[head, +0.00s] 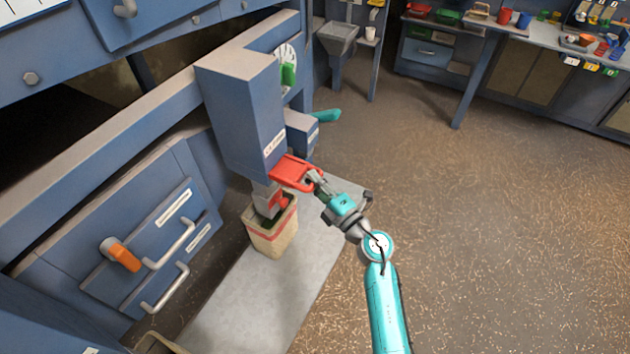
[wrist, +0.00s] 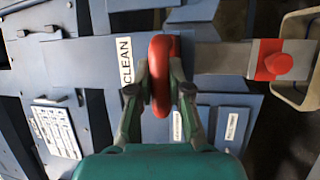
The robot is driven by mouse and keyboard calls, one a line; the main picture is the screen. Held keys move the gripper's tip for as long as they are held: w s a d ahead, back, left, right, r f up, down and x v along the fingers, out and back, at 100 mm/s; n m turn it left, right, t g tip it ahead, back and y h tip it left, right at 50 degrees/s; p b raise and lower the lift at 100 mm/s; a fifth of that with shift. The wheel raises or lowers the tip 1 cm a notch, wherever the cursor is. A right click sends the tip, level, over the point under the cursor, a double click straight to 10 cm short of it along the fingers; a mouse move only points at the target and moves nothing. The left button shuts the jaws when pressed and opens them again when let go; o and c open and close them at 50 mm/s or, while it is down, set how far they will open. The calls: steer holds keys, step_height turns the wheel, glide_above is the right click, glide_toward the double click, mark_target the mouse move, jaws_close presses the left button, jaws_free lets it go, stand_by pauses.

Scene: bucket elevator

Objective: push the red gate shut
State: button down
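The red gate (head: 292,172) sticks out from the lower part of a blue housing labelled "CLEAN", above the spout. In the wrist view its rounded red grip (wrist: 161,75) stands between the two fingers of my gripper (wrist: 162,85). The fingers are closed in on it from both sides and seem to touch it. In the head view my gripper (head: 315,178) is at the gate's right end, and the contact is small. How far the gate's plate sits inside the housing is hidden.
A grey spout with a red piece (head: 276,204) hangs over a beige bucket (head: 270,238) with a red band. A blue panel with an orange knob (head: 121,255) is at left. A teal handle (head: 326,115) juts out behind the gate. The floor at right is clear.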

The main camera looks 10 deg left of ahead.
mark_target(300, 181)
steer(key=shift+w+a, duration=0.35)
steer(key=shift+a, duration=0.6)
steer(key=shift+w+a, duration=0.4)
steer(key=shift+a, duration=0.6)
steer(key=shift+w+a, duration=0.35)
steer(key=shift+a, duration=0.6)
steer(key=c, duration=1.1)
jaws_free()
steer(key=shift+a, duration=0.15)
steer(key=v, duration=1.2)
